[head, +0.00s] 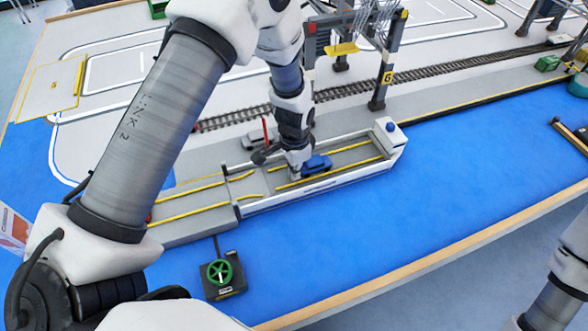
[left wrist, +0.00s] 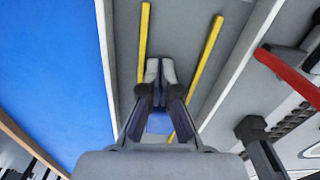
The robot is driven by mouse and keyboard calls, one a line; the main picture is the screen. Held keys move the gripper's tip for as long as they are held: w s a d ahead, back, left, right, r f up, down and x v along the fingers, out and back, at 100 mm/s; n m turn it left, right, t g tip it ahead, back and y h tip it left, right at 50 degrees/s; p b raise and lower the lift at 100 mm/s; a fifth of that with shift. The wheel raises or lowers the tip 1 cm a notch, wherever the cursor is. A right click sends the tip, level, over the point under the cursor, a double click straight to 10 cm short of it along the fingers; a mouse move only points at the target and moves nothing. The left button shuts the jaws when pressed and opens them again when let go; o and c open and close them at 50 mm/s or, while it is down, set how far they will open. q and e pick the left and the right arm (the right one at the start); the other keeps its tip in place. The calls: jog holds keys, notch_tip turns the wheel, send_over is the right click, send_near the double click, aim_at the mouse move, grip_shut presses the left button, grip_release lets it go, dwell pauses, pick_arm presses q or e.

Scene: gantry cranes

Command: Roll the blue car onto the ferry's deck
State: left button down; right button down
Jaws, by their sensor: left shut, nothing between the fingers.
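The ferry (head: 350,178) is a long grey deck with white walls and yellow lane lines, lying on the blue water area. The blue car (head: 318,163) stands on the ferry's deck between the lane lines, just right of my left gripper (head: 296,174). My left gripper is shut and empty, low over the deck. In the left wrist view its fingertips (left wrist: 160,71) are together above the grey deck (left wrist: 178,35), between two yellow lines. A blue patch of the car (left wrist: 160,123) shows between the finger links; the rest is hidden. My right gripper is out of view.
A grey ramp (head: 190,210) with yellow lines meets the ferry's left end.

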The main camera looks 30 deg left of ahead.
pick_arm(q)
jog(key=shift+w+d, duration=0.65)
jog(key=shift+w, duration=0.25)
notch_tip(320, 180, up, 10)
jog(key=p, duration=0.8)
